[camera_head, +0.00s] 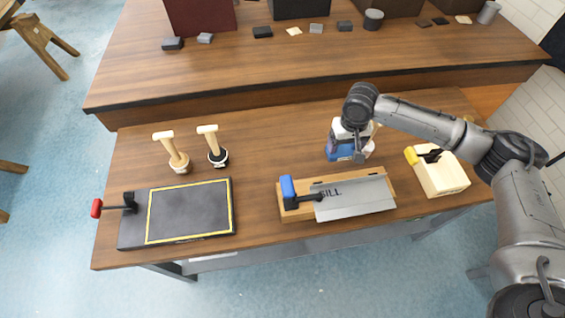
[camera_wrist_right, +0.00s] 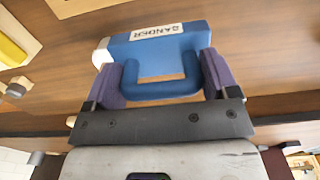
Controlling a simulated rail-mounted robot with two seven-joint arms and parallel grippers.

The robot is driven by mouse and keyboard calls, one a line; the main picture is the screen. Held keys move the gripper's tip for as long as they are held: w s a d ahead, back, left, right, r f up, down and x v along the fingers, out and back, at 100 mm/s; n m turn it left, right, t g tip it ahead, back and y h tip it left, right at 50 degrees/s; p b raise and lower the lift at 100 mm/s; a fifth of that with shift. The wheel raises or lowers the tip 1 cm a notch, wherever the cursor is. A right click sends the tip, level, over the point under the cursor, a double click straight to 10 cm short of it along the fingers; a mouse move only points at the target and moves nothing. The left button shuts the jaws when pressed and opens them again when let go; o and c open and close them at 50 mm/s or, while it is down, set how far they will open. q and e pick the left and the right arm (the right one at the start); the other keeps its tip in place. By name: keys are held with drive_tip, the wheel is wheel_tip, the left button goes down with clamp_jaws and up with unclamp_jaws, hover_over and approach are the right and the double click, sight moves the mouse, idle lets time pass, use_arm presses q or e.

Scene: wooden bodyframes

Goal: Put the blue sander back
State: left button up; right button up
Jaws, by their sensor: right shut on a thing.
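The blue sander (camera_head: 336,151) is at the right-middle of the wooden workbench, behind the sill block, partly hidden by my right gripper (camera_head: 355,146). In the right wrist view the sander (camera_wrist_right: 160,47) is blue with a white label reading SANDER and a looped handle. My right gripper (camera_wrist_right: 160,84) is shut on it, with a purple finger on either side of the handle. I cannot tell whether the sander touches the bench. My left gripper is not in view.
A wooden block with a metal SILL plate (camera_head: 360,201) and blue-handled clamp lies in front. A cream box (camera_head: 443,177) with a yellow-handled clamp stands right. A black yellow-bordered pad (camera_head: 190,211) and two wooden-handled tools (camera_head: 177,158) are left. A raised shelf (camera_head: 300,65) runs behind.

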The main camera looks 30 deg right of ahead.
drive_tip(key=w+a+f+b, duration=0.1)
drive_tip(key=w+a+f, duration=0.1)
drive_tip(key=w, duration=0.1)
drive_tip(key=w+a+f+b, duration=0.1)
drive_tip(key=w+a+f, duration=0.1)
drive_tip(key=w+f, duration=0.1)
drive_tip(key=w+a+f+b, duration=0.1)
drive_tip(key=w+a+f, duration=0.1)
drive_tip(key=w, duration=0.2)
drive_tip(key=shift+f, duration=0.2)
drive_tip(key=shift+f+b, duration=0.55)
drive_tip(key=shift+f, duration=1.4)
drive_tip(key=shift+f, duration=0.15)
drive_tip(key=o, duration=0.8)
